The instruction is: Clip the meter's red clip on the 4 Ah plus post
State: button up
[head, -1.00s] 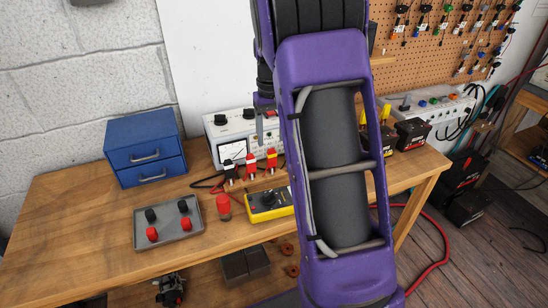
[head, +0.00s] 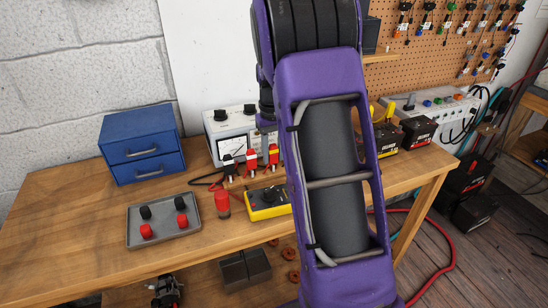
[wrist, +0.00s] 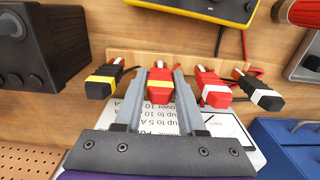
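In the wrist view a red clip with a yellow band (wrist: 160,85) stands at the wooden rack, in line with the other clips; it also shows in the head view (head: 273,156). My gripper (wrist: 160,92) has one finger on each side of this clip, with narrow gaps, and looks open. The yellow meter (head: 266,204) lies on the bench, and its edge shows in the wrist view (wrist: 215,8). Dark batteries (head: 417,132) stand at the bench's right end behind my arm. I cannot read which is 4 Ah, and its plus post is not identifiable.
A black-and-yellow clip (wrist: 103,82), a red-and-white clip (wrist: 213,90) and a black-and-white clip (wrist: 258,92) flank closely. A grey tray (head: 165,240) with capped posts and a blue drawer box (head: 142,145) stand left.

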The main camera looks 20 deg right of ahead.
aim_at(273, 145)
jog(key=c, duration=0.5)
jog(key=shift+o, duration=0.2)
jog(key=shift+r+p, duration=1.65)
jog(key=shift+r, duration=0.35)
